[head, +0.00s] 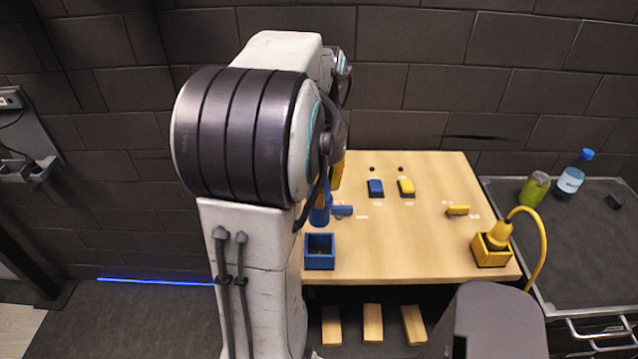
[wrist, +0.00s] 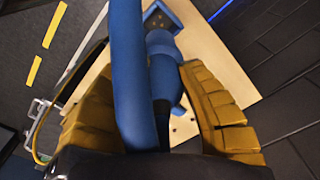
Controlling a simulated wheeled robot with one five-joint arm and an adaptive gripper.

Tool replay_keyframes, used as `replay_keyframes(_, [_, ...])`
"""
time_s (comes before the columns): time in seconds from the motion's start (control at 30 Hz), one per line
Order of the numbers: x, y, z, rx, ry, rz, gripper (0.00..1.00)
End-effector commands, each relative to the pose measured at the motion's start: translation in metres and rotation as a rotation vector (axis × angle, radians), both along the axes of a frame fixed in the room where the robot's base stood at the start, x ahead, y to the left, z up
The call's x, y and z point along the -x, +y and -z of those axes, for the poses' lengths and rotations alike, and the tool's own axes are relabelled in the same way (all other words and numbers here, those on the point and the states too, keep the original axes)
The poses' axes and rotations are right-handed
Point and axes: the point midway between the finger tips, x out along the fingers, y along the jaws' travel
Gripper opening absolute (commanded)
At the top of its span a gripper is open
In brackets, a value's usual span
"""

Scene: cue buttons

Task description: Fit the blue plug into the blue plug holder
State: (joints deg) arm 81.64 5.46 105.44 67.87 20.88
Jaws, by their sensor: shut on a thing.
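My gripper (wrist: 147,75) is shut on the blue plug (wrist: 163,72), whose thick blue cable (wrist: 128,70) runs alongside it between the yellow fingers. In the head view my arm hides most of my gripper (head: 337,178), and the blue plug (head: 320,214) shows just below it. The blue plug holder (head: 319,252), an open square box, stands at the table's front left. The plug is above and behind the holder in the head view, apart from it. In the wrist view the holder (wrist: 174,20) shows beyond the plug's end.
A blue switch (head: 343,210) is near the plug. Blue (head: 376,187) and yellow (head: 406,187) buttons stand at the back, a yellow switch (head: 458,210) right. A yellow plug (head: 498,236) sits in the yellow holder (head: 491,256). The wooden table's (head: 400,250) middle is clear.

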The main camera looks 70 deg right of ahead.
Motion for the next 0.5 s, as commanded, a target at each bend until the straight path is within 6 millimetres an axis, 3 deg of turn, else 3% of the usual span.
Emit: replay_keyframes(0.5, [0.0001,0.0005,0.0095,0.004,-0.001,0.045,0.0])
